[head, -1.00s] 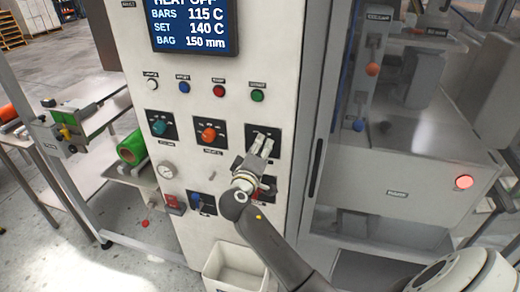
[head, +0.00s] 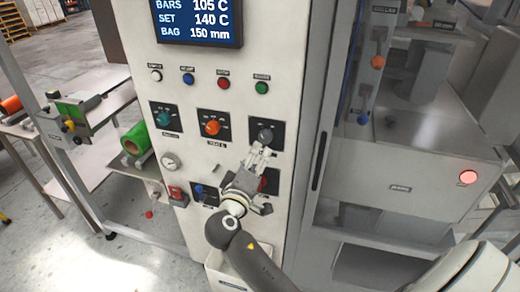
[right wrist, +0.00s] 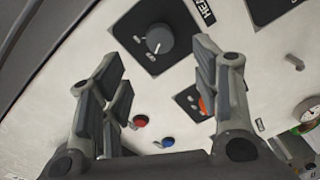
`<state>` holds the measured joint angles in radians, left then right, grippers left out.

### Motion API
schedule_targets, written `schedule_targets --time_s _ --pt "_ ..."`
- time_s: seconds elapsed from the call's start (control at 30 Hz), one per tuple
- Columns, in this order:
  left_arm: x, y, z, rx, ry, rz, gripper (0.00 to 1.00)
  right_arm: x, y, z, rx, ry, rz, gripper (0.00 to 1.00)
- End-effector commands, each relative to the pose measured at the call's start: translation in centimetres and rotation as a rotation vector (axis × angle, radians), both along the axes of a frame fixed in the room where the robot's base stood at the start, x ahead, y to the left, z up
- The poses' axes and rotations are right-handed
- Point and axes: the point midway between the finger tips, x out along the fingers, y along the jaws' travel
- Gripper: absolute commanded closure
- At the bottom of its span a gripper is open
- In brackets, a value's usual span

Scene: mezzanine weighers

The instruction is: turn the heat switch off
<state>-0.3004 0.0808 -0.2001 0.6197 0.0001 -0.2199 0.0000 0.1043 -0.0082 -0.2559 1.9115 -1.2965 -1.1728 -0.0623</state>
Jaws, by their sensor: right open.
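The heat switch is a grey round knob (head: 265,135) on a black plate on the white machine front. In the right wrist view the knob (right wrist: 160,39) bears a small white mark, and a partly cut-off label starting "HEA" sits beside its plate. My right gripper (head: 262,153) is open and empty just below the knob in the head view. In the right wrist view the knob appears beyond the spread fingers (right wrist: 158,65), apart from them. The display (head: 198,18) reads bars 105 C and set 140 C; its top line is cut off. My left gripper is out of view.
An orange knob (head: 211,127) and a teal knob (head: 164,118) sit left of the grey one. Several coloured buttons, including a red one (head: 223,83), are above. A red switch (head: 177,194) and a gauge (head: 170,161) are lower left. A white bin (head: 232,272) stands below.

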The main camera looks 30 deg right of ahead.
Motion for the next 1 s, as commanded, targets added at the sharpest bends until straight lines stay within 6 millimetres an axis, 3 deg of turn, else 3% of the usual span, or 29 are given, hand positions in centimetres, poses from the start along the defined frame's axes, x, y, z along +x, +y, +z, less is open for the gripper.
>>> schedule_targets --time_s 0.23,0.8,0.9,0.97,1.0 --pt "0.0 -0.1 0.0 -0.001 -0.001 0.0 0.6 -1.8 2.0 0.1 0.0 0.0 -0.001 0.43" --pt "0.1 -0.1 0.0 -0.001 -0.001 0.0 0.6 -1.9 2.1 0.0 -0.001 0.002 0.001 0.43" --pt "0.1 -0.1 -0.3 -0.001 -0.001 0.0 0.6 -1.4 2.5 -1.7 0.005 0.03 0.023 0.43" --pt "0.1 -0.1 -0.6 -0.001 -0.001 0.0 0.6 -0.9 2.9 -4.0 0.015 0.07 0.052 0.43" --pt "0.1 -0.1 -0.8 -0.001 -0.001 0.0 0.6 -0.5 3.3 -6.1 0.025 0.104 0.08 0.43"
